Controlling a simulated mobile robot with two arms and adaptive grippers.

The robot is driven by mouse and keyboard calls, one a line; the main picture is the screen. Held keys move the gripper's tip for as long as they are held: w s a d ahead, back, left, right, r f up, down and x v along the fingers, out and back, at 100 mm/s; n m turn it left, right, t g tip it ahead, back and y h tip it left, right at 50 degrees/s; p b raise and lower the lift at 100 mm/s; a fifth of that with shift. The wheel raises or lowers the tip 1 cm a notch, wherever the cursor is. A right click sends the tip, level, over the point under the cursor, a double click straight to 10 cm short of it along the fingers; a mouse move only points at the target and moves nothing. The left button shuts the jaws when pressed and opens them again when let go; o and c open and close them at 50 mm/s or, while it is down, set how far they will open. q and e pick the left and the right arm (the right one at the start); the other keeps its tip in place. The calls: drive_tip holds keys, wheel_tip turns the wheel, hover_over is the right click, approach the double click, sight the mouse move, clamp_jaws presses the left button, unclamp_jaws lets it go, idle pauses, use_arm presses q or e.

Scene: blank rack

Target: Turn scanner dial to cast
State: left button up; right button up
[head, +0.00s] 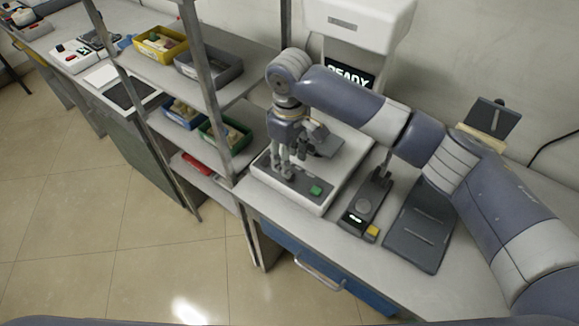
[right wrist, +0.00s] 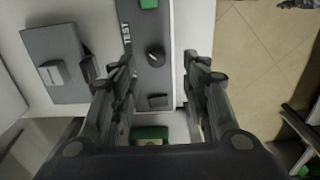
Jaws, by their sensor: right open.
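The scanner is a white machine (head: 338,165) with a dark screen reading READY (head: 349,77). A grey control panel with a green button (head: 316,190) runs along its front edge. The dark round dial (right wrist: 156,56) shows on the panel in the right wrist view, beside the printed word TEST (right wrist: 127,34). Its pointer setting is too small to tell. My right gripper (head: 282,168) points down over the panel, open and empty. In the right wrist view its fingers (right wrist: 158,72) stand on either side of the dial, apart from it. My left gripper is not in view.
A shelf rack (head: 190,70) with coloured bins stands close on the left, its post near my right gripper. A small dark device with a yellow button (head: 372,232) and a dark flat stand (head: 418,225) are on the bench to the right.

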drive_tip(key=f, duration=0.3)
drive_tip(key=shift+w+f, duration=0.3)
drive_tip(key=shift+f, duration=0.1)
wheel_tip(320, 180, down, 3)
drive_tip(key=shift+r+p, duration=0.2)
drive_tip(key=shift+p, duration=0.15)
drive_tip(key=c, duration=0.6)
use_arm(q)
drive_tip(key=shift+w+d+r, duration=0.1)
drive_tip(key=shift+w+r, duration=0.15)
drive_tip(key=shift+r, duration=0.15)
use_arm(e)
clamp_jaws()
